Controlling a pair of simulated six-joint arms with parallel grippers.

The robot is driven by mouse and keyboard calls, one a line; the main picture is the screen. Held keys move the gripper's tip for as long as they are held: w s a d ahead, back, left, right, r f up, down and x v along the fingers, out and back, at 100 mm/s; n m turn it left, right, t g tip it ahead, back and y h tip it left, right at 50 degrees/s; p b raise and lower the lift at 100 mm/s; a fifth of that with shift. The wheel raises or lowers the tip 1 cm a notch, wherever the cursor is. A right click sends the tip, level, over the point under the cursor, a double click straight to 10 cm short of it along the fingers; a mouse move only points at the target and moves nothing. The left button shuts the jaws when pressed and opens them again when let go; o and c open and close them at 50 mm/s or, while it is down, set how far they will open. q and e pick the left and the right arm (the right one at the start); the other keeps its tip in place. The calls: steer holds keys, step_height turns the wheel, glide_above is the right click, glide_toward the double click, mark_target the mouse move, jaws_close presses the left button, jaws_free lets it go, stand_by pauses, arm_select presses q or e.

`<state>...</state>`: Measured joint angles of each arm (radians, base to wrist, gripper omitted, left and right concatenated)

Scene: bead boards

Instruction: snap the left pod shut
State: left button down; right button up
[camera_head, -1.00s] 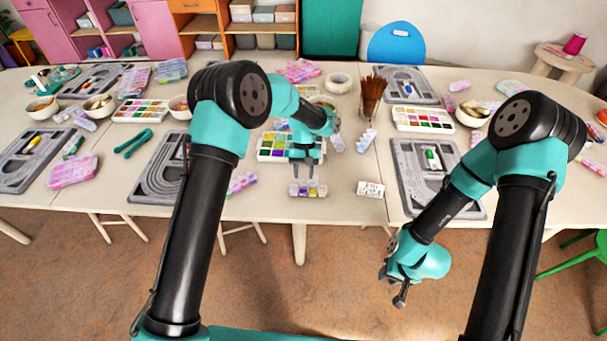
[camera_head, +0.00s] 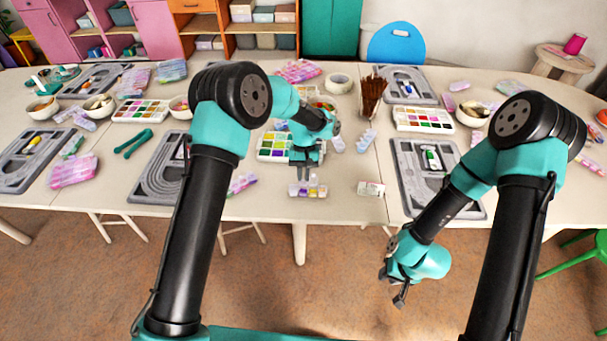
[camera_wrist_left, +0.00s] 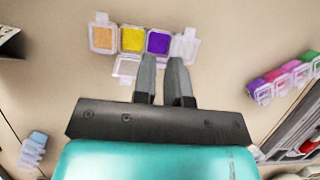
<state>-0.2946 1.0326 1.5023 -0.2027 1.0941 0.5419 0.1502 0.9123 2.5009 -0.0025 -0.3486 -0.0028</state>
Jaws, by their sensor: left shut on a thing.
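A strip of small clear pods (camera_head: 308,191) lies near the table's front edge. In the left wrist view its pods hold orange (camera_wrist_left: 102,38), yellow (camera_wrist_left: 132,38) and purple (camera_wrist_left: 158,41); the end one (camera_wrist_left: 187,48) looks pale or empty. A clear lid (camera_wrist_left: 127,67) lies open beside the yellow pod. My left gripper (camera_head: 306,174) is over the strip, its fingertips (camera_wrist_left: 163,62) by the purple and pale pods. Its fingers are close together on something small, seemingly a pod lid, largely hidden between them. My right gripper (camera_head: 392,287) hangs empty in front of the table, fingers apart.
A paint palette (camera_head: 270,147) stands behind the strip. Grey bead boards (camera_head: 160,172) lie on both sides; the right one (camera_head: 433,172) is near my right arm.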

arm_select(q)
steer(key=shift+s+f+t, duration=0.1)
steer(key=shift+s+t, duration=0.6)
steer(key=shift+t, duration=0.6)
steer(key=shift+s+a+f+t, duration=0.15)
steer(key=shift+s+t, duration=0.2)
steer(key=shift+t, duration=0.65)
steer(key=shift+s, duration=0.1)
steer(key=shift+s+d+t, duration=0.2)
steer(key=shift+t, duration=0.3)
steer(key=c, duration=1.1)
jaws_free()
steer(key=shift+c, duration=0.2)
